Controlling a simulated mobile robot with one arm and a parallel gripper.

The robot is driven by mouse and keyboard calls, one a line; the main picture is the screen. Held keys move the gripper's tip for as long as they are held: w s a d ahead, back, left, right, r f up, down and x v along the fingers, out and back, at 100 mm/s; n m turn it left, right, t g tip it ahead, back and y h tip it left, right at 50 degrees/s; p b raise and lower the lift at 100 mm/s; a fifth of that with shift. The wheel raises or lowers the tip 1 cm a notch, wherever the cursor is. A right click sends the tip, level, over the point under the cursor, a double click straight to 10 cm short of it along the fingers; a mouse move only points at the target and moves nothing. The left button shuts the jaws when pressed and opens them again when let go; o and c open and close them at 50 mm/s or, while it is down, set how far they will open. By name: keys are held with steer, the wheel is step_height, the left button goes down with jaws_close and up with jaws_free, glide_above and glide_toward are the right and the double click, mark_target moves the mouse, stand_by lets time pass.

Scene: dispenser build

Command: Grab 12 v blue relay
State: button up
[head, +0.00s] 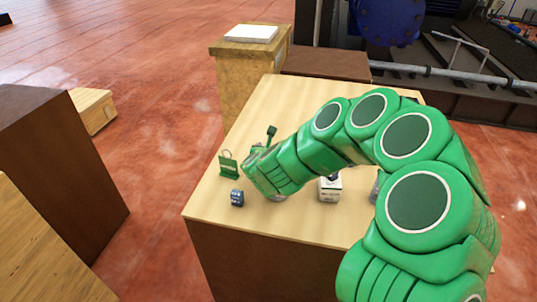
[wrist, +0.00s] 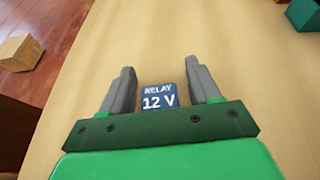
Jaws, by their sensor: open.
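The blue relay (head: 237,198) stands on the light wooden table near its left front edge. In the wrist view the blue relay (wrist: 159,96) shows white lettering "RELAY 12 V" and appears between the two grey fingers of my gripper (wrist: 163,84). The fingers are apart, with space on both sides of the relay. They do not visibly touch it. In the head view my green arm reaches over the table from the right, its end just right of the relay. The fingers are mostly hidden there.
A green item with a thin handle (head: 228,166) stands behind the relay. A white box (head: 329,190) sits to the right, partly under my arm. The table (head: 215,205) is bare left of the relay. A wooden crate (head: 93,108) lies on the floor.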

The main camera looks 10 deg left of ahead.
steer(key=shift+w, duration=0.15)
steer(key=shift+c, duration=0.4)
steer(key=c, duration=0.9)
steer(key=shift+c, duration=0.2)
step_height(320, 180, up, 10)
